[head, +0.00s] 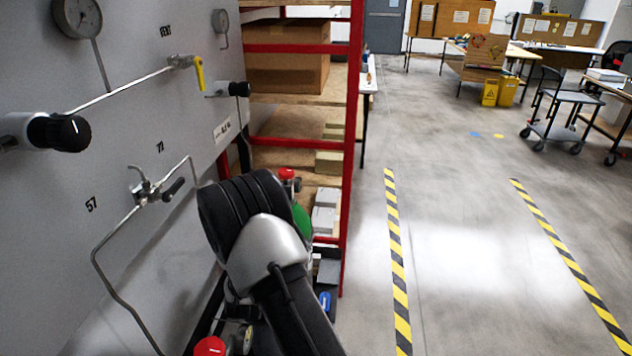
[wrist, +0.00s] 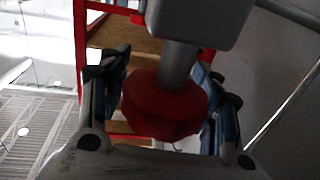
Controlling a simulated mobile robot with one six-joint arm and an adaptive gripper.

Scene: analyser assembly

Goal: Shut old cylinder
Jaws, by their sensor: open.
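In the wrist view a red valve knob (wrist: 165,108) on a grey stem (wrist: 178,65) sits between the two fingers of my gripper (wrist: 160,92). The fingers are open, one on each side of the knob; I cannot tell whether either touches it. In the head view my arm hides the gripper. A red knob (head: 287,174) shows just past my arm, above a partly hidden green rounded surface (head: 302,222), perhaps a cylinder. Another red knob (head: 209,346) is at the bottom edge. Which one belongs to the old cylinder cannot be told.
A grey panel (head: 130,160) with gauges, pipes, a yellow-handled valve (head: 197,72) and black knobs stands close on the left. A red-framed shelf (head: 352,130) with boxes is behind my arm. The floor between the striped lines (head: 398,265) is clear.

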